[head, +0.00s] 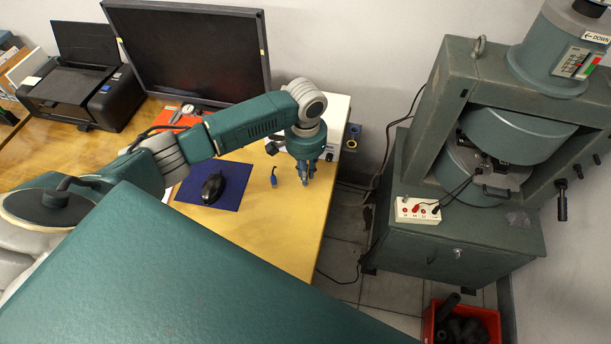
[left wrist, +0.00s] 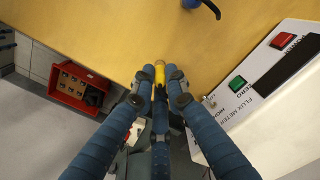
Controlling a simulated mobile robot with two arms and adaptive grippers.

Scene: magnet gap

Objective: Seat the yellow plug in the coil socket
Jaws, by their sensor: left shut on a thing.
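My left gripper (head: 305,178) hangs over the right part of the wooden table. In the left wrist view, my left gripper (left wrist: 160,78) is shut on the yellow plug (left wrist: 160,70), whose yellow end shows between the fingertips. The plug cannot be made out in the head view. A white terminal box (head: 418,210) with red and black plugs stands on the green cabinet, right of the table and apart from my gripper. I cannot tell which opening is the coil socket. My right gripper is not in view.
A blue plug (head: 274,181) stands left of my gripper, near the blue mat (head: 230,186) with a mouse. A white flux meter (left wrist: 265,85) is close by. A floor gap separates the table from the magnet cabinet (head: 455,255). Black cables cross the gap.

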